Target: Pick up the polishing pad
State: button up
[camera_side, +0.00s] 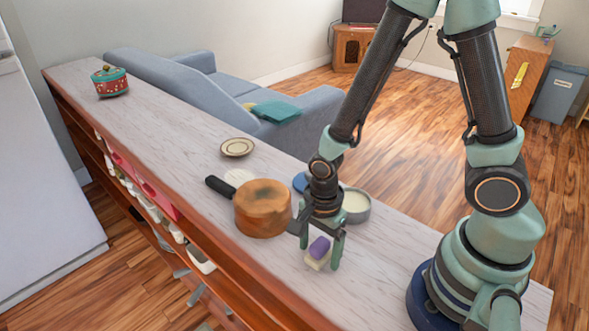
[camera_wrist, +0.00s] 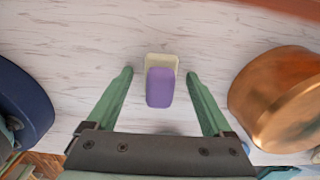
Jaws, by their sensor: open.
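The polishing pad looks like a small block with a purple upper part and a cream part beneath. In the side view the pad (camera_side: 319,247) is at the counter top, right of the copper pan. In the wrist view the pad (camera_wrist: 160,88) lies between my fingers, with a gap on each side. My gripper (camera_side: 320,253) points down with its fingers open around the pad, touching neither side in the wrist view. In the side view one finger partly covers the pad. The open fingers also show in the wrist view (camera_wrist: 159,74).
A copper pan (camera_side: 263,208) with a black handle stands close left of my gripper. A round grey tin (camera_side: 356,207) and a partly hidden blue object (camera_side: 300,182) are behind it. A small plate (camera_side: 237,147) and a red-and-green pot (camera_side: 110,83) are farther along the pale counter (camera_side: 170,125).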

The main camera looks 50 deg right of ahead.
aim_at(320, 244)
grip_shut()
jog(key=shift+r, duration=0.1)
dwell(0.3)
notch_tip(320, 244, up, 20)
dwell(0.6)
